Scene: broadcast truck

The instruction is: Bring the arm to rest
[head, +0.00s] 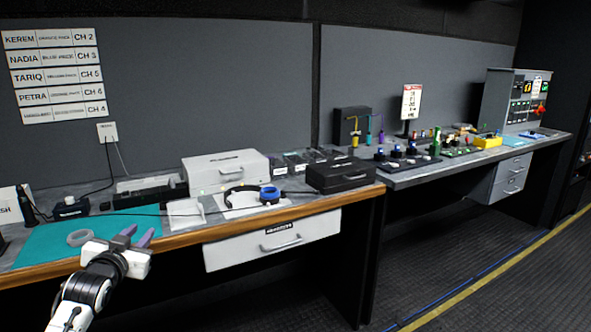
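My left arm comes in from the lower left. My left gripper (136,236) is in front of and above the wooden front edge of the near bench (230,226). Its two purple-grey fingers stand apart with nothing visible between them, so it is open. My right gripper is not in view.
A headset with a blue ear pad (270,194), a white case (226,170) and a black case (340,175) stand on the bench. A white drawer front (270,243) sits below. A second bench (470,150) carries small devices. Dark floor is clear at right.

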